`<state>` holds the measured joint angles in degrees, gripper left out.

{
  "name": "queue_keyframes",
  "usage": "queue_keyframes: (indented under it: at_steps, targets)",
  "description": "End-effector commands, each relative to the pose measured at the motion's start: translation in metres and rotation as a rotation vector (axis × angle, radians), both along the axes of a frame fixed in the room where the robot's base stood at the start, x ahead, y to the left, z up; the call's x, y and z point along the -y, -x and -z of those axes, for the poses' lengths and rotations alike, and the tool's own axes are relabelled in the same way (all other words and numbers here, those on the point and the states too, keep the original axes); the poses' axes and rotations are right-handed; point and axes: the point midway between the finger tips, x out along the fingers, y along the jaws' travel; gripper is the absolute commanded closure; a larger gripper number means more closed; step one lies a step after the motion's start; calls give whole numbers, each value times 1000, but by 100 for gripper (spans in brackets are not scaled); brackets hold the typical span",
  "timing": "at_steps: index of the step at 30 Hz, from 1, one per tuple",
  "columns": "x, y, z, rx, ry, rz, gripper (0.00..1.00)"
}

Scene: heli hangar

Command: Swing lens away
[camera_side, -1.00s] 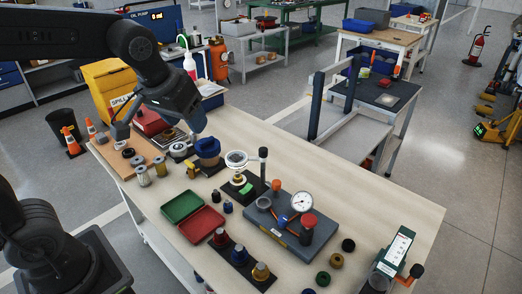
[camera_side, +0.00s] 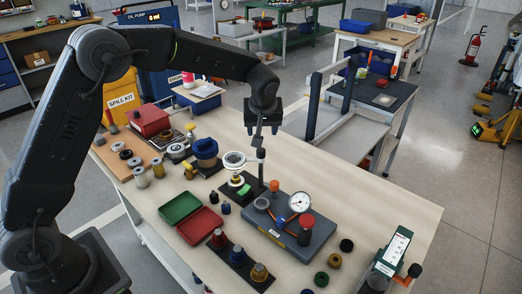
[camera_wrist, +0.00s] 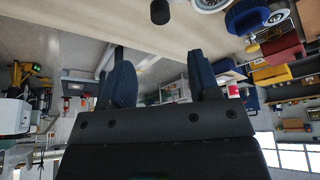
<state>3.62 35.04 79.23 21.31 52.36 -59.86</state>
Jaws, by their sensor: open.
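The lens (camera_side: 234,160) is a round, pale-rimmed magnifier above a black base plate (camera_side: 254,201). A dark upright post with a black knob (camera_side: 261,154) stands at its right. A yellow-green piece (camera_side: 243,189) sits beneath the lens. My gripper (camera_side: 265,137) is above and slightly behind the knob, apart from the lens. In the wrist view my gripper (camera_wrist: 160,65) shows two blue pads spread apart with nothing between them. A dark knob (camera_wrist: 160,12) and part of a pale ring (camera_wrist: 210,4) show at the wrist view's top edge.
A gauge plate (camera_side: 280,226) stands right of the lens base. A grey cart with an upright frame (camera_side: 345,140) stands behind the bench. The bench's back right surface is clear.

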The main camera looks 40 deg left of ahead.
Motion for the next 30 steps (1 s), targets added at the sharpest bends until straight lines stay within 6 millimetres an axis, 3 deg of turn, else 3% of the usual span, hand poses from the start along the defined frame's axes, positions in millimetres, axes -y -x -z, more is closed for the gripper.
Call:
queue_keyframes:
  at_steps: [15,21,30]
  targets:
    - [-27,-26,93,-4,0,1,44]
    - [-32,-31,109,-2,0,1,44]
    - [-33,-32,111,-1,-1,2,44]
